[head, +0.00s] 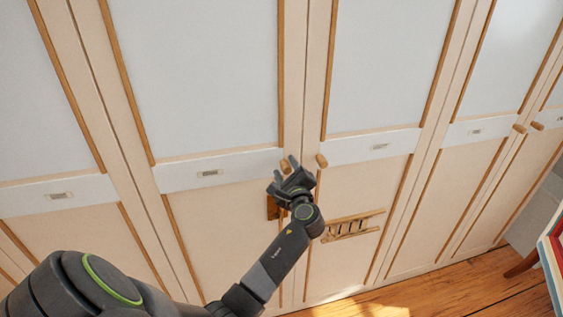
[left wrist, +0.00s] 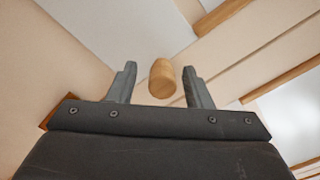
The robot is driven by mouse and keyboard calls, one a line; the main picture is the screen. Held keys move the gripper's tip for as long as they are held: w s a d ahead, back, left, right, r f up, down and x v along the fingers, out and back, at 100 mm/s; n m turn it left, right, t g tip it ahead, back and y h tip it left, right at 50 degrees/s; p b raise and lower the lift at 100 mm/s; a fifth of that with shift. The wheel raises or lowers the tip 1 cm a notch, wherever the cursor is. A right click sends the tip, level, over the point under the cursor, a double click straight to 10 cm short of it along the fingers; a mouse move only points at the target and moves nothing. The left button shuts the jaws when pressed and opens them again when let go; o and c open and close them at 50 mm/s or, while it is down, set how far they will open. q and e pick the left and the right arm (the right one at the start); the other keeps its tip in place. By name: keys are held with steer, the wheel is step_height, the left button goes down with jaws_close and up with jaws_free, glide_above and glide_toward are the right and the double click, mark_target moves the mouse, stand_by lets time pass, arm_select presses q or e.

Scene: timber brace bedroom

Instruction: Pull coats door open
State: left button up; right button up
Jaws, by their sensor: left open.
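A row of tall cupboard doors with pale panels fills the head view. The door (head: 215,80) left of the centre seam has a wooden knob (head: 284,167) near its right edge. My left gripper (head: 285,165) is at this knob, open. In the left wrist view the knob (left wrist: 162,78) stands between the two spread fingers, nearer the right one, with a gap on both sides. The door to the right (head: 385,70) has its own knob (head: 321,160) beside the seam. Both doors look shut. The small label plates (head: 209,173) are too small to read. My right gripper is out of view.
A slatted wooden piece (head: 352,226) is on the lower right door, and a brown block (head: 272,208) shows partly behind my gripper. More knobs (head: 519,128) are at the far right. Red and white items (head: 556,250) stand at the right edge. The wooden floor (head: 440,290) is open.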

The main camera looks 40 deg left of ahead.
arm_select(q)
steer(key=shift+w+a, duration=0.1)
steer(key=shift+r, duration=0.15)
steer(key=shift+c, duration=0.3)
jaws_close()
